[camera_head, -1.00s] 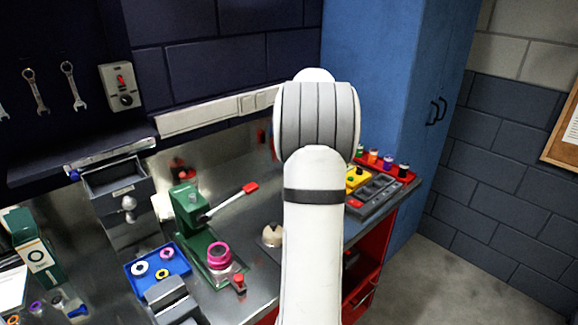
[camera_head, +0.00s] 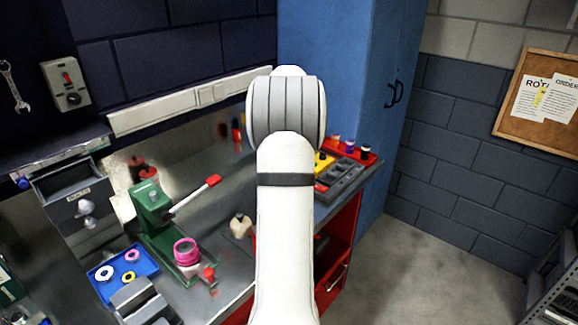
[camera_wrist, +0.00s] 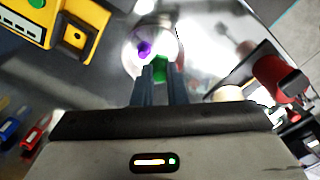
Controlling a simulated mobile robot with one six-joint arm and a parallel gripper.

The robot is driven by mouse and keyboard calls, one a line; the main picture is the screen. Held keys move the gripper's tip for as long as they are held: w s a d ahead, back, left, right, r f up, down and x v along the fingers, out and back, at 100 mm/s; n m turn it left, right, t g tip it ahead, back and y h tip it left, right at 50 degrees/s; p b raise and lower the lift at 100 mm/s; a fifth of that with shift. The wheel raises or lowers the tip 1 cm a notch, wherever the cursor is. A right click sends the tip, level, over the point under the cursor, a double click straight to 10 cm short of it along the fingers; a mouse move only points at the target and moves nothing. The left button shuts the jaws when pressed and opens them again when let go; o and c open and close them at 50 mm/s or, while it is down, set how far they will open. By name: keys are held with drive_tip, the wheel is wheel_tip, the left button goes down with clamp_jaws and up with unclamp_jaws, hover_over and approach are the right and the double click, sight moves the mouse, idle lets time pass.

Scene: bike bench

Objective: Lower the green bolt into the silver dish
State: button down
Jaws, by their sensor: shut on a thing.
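In the wrist view, my gripper (camera_wrist: 158,88) is shut on the green bolt (camera_wrist: 160,68), which shows at the fingertips. The round silver dish (camera_wrist: 133,63) lies just beyond and beneath the fingertips, and the bolt overlaps it in the picture. A small purple piece (camera_wrist: 144,47) appears in the dish, left of the bolt. I cannot tell how high the bolt is above the dish. In the head view my arm hides the gripper, bolt and dish.
A yellow case (camera_wrist: 75,38) is at the wrist view's upper left; a red object (camera_wrist: 272,75) is at right. In the head view, a green press (camera_head: 150,205) with a red-tipped lever stands left of my arm, near a blue tray (camera_head: 102,290) with rings.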

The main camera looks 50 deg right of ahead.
idle(0.3)
drive_tip(key=shift+f+b, duration=0.75)
drive_tip(key=shift+f, duration=0.55)
drive_tip(key=shift+f+b, duration=1.45)
drive_tip(key=shift+f, duration=1.05)
idle(0.7)
drive_tip(key=c, duration=1.4)
unclamp_jaws()
drive_tip(key=shift+o, duration=0.2)
drive_tip(key=shift+r, duration=0.1)
wheel_tip(320, 180, up, 8)
drive_tip(key=shift+f, duration=0.2)
